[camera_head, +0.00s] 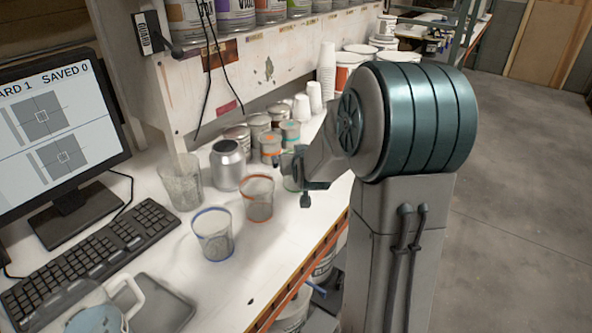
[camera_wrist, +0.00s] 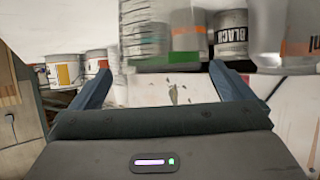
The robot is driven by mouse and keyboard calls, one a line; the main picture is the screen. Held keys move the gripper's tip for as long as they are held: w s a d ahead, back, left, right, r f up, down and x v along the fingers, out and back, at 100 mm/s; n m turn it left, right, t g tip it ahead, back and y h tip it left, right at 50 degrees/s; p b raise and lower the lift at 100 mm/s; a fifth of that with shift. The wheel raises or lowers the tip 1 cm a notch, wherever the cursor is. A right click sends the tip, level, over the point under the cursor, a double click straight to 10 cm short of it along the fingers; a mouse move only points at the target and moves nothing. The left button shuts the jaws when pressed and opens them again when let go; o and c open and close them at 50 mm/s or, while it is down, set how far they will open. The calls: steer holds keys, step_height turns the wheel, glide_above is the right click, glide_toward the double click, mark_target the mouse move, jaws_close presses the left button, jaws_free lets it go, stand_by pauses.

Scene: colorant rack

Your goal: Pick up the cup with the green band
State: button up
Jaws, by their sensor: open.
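The clear cup with the green band (camera_head: 290,183) stands on the white bench in the head view, partly hidden behind my gripper. In the wrist view a clear cup (camera_wrist: 150,38) with green showing low on it is straight ahead, its upper part cut off by the frame. My gripper (camera_wrist: 163,74) is open, with one finger to each side of that cup's lower part and nothing visibly held. In the head view my gripper (camera_head: 304,178) is at the cup's right side. Whether the fingers touch the cup cannot be told.
An orange-banded cup (camera_head: 257,200), a blue-banded cup (camera_head: 213,238) and a clear cup (camera_head: 181,184) stand to the left. A silver can (camera_head: 228,166) and several paint tins (camera_head: 259,127) stand behind. The keyboard (camera_head: 97,252) lies at left. The bench's front edge is close.

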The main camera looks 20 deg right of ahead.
steer(key=shift+p+x, duration=0.3)
steer(key=shift+x, duration=1.35)
steer(key=shift+s+f, duration=0.1)
steer(key=c, duration=1.1)
